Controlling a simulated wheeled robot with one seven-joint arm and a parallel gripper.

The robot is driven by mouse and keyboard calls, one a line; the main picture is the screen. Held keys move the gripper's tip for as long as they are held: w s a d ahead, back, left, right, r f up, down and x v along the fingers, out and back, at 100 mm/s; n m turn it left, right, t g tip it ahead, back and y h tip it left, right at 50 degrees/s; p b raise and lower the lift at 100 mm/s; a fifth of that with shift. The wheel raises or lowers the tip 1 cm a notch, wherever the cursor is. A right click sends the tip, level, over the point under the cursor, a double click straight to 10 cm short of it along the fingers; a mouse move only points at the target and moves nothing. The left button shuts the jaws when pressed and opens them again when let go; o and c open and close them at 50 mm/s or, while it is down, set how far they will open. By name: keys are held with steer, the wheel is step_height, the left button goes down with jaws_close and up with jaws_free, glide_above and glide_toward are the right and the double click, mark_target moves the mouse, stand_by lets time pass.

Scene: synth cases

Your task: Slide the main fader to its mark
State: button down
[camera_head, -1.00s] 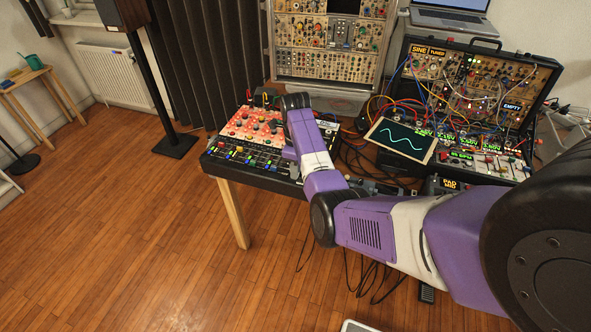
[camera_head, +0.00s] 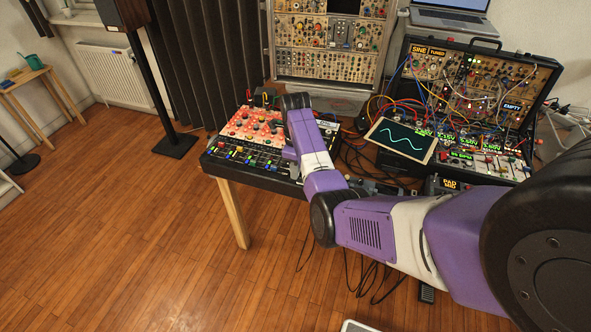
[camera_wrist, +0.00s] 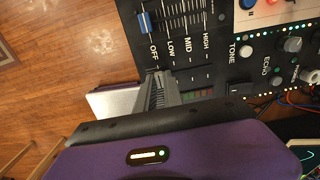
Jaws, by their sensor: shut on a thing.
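The mixing console (camera_head: 225,171) is black with a red-and-white panel and stands on the table's left part in the head view. In the wrist view its black face (camera_wrist: 222,62) carries the printed words OFF, LOW, MID and HIGH. My gripper (camera_wrist: 158,76) is down at the console beside the OFF and LOW end of that scale. It is shut on the main fader's cap, which the fingers hide. Tick marks run beside the fingers toward HIGH. Another fader with a blue cap (camera_wrist: 147,22) sits above the words at its left end. My arm hides the gripper in the head view.
Knobs (camera_wrist: 246,52) and cables lie right of the fader area. A small waveform screen (camera_head: 401,139) and a synth case (camera_head: 500,85) stand right of the console. Wooden floor (camera_head: 130,240) is open at the left.

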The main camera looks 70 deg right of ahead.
stand_by(0.3)
steer(key=d+b, duration=0.2)
steer(key=d, duration=0.1)
steer(key=d+b, duration=0.1)
steer(key=shift+w+d+f+b, duration=0.1)
steer(key=shift+w+d+b, duration=0.15)
steer(key=shift+d+b, duration=0.05)
steer(key=shift+d, duration=0.25)
steer(key=c, duration=1.4)
jaws_free()
steer(key=shift+c, duration=0.2)
steer(key=shift+r, duration=0.2)
step_height(320, 180, up, 8)
steer(key=shift+f+b, duration=0.15)
steer(key=shift+b, duration=0.2)
